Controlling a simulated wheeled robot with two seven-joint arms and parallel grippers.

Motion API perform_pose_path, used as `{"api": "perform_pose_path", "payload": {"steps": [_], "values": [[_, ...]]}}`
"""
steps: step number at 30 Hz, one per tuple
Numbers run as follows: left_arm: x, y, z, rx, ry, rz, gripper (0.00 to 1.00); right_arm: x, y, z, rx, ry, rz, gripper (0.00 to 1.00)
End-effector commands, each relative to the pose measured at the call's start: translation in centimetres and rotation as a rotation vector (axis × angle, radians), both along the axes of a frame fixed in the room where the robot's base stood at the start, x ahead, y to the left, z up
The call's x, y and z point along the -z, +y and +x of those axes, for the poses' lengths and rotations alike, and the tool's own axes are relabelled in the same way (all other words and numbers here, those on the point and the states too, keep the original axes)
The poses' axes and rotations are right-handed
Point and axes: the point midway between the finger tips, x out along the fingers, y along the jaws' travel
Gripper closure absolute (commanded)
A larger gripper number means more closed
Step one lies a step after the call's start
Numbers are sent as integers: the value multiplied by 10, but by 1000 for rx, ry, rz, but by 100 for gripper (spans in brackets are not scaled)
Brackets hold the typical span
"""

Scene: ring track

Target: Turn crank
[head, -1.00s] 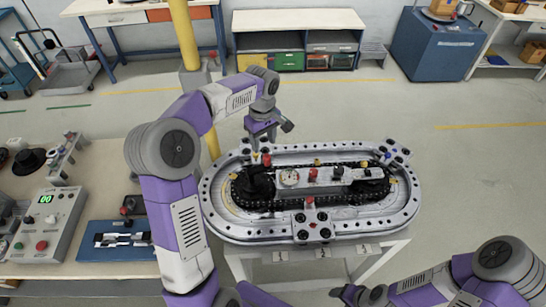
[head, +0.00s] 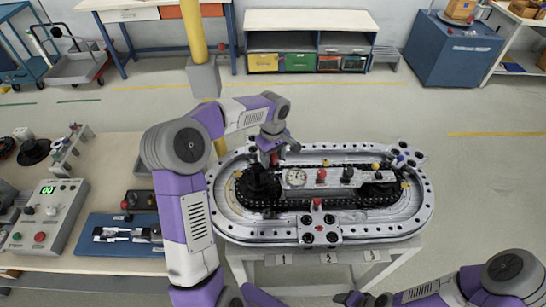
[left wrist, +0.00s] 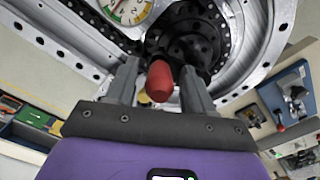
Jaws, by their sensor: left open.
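The oval ring track (head: 320,237) is a grey metal loop with a dark chain inside, on a white stand. The crank is the black hub (head: 262,184) at the track's left end; the hub also shows in the left wrist view (left wrist: 190,45). Its red handle (left wrist: 159,82) stands between the two spread fingers of my left gripper (left wrist: 158,88), which is open around it without visible grip. In the head view my left gripper (head: 270,157) is just above the hub and largely hides the handle. My right gripper (head: 362,299) is low at the bottom edge, its fingers unclear.
A round gauge (head: 296,178) and several coloured knobs sit along the track's middle. A bench at the left holds a control box (head: 45,216) and a blue tray (head: 92,241). A yellow post (head: 193,28) stands behind my left arm. Floor right of the track is clear.

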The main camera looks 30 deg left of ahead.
Motion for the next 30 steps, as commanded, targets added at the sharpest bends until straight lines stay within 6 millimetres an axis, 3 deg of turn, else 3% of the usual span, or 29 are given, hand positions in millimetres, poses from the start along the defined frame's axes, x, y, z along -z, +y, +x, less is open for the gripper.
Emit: {"api": "perform_pose_path", "payload": {"steps": [5,15,30], "values": [[0,0,0,0,0,0,49,0,0,0,0,0,0,39],[0,0,0,0,1,0,100,0,0,0,0,0,0,39],[0,10,-3,-62,1,2,100,2,0,0,0,0,0,39]]}}
